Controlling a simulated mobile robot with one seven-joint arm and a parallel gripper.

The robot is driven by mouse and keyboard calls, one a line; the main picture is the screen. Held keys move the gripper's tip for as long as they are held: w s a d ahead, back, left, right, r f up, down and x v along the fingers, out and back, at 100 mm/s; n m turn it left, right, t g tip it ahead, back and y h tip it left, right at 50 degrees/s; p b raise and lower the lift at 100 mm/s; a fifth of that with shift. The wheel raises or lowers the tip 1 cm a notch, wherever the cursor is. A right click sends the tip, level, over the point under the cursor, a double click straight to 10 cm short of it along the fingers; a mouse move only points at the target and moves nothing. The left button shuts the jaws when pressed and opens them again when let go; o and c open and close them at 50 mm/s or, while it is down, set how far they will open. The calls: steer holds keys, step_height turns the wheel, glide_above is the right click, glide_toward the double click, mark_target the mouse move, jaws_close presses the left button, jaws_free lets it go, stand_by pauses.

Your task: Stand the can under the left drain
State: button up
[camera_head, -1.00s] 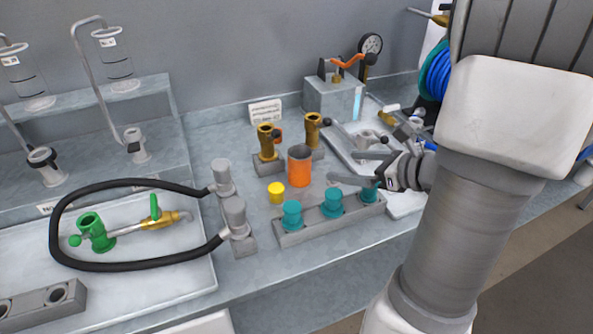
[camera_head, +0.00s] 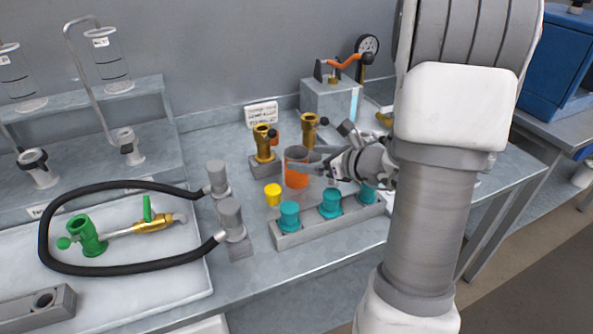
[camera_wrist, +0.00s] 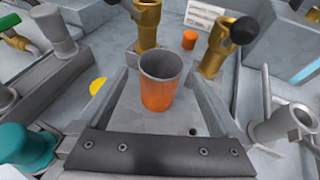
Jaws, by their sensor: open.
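The can (camera_head: 296,180) is an open-topped cylinder, orange with a grey upper band, upright on the bench in front of two brass fittings. The left brass fitting (camera_head: 263,143) and the right brass fitting (camera_head: 310,131) stand behind it. I cannot tell for sure which part is the left drain. My gripper (camera_head: 306,165) is open at the can, coming from the right. In the wrist view the can (camera_wrist: 161,88) stands between the two spread fingers of my gripper (camera_wrist: 160,80), with a gap visible on each side.
A yellow cap (camera_head: 273,194) lies left of the can. A grey block with several teal caps (camera_head: 331,203) is in front. A black hose (camera_head: 120,183) loops around a green fitting (camera_head: 88,236) on the left tray. A gauge box (camera_head: 330,99) stands behind right.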

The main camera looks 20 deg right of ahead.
mark_target(288, 152)
steer(key=x, duration=0.5)
steer(key=shift+r+b, duration=0.3)
steer(key=shift+b, duration=0.05)
steer(key=shift+r, duration=0.1)
steer(key=c, duration=1.4)
